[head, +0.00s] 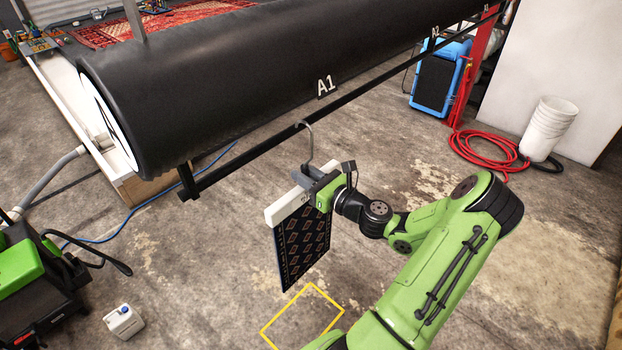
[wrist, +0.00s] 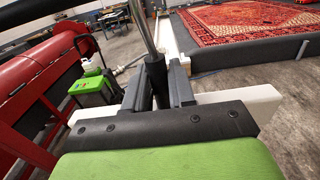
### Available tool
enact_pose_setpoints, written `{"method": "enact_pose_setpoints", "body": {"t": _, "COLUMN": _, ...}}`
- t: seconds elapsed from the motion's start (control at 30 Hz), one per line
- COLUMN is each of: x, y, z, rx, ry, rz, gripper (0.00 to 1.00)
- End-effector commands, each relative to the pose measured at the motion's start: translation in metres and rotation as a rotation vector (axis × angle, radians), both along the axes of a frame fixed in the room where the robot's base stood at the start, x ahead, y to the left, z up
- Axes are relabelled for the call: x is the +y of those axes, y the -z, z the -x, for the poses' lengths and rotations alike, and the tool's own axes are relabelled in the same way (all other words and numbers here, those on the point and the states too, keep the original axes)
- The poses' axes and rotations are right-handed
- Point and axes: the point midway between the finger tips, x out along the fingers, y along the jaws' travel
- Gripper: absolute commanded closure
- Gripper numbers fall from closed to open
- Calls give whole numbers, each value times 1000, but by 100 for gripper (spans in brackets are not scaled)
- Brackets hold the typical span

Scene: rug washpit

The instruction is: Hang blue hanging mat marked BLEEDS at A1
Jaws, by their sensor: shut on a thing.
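The dark blue mat (head: 303,248) with small orange diamond patterns hangs from a white bar (head: 288,208) in the head view. A grey metal hook (head: 310,143) rises from the bar, its curved top at the black rail below the A1 label (head: 325,86). I cannot tell whether the hook rests on the rail or is just in front of it. My gripper (head: 316,184) is shut on the hook's dark stem (wrist: 157,80), just above the white bar, which also shows in the wrist view (wrist: 245,106). No BLEEDS marking is readable.
A large black roller (head: 240,85) lies above the rail (head: 260,148), with A2 farther right. A yellow floor outline (head: 303,312) is below the mat. A red hose (head: 480,148), white buckets (head: 550,125) and a blue-black machine (head: 437,82) stand right. A white jug (head: 123,321) is lower left.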

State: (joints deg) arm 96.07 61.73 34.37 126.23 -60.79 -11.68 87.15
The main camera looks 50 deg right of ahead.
Motion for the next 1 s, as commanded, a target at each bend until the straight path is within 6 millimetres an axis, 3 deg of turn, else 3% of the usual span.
{"method": "enact_pose_setpoints", "body": {"t": 1.0, "x": 1, "y": -3, "z": -53, "rx": -3, "ry": 0, "rz": -1, "gripper": 100}}
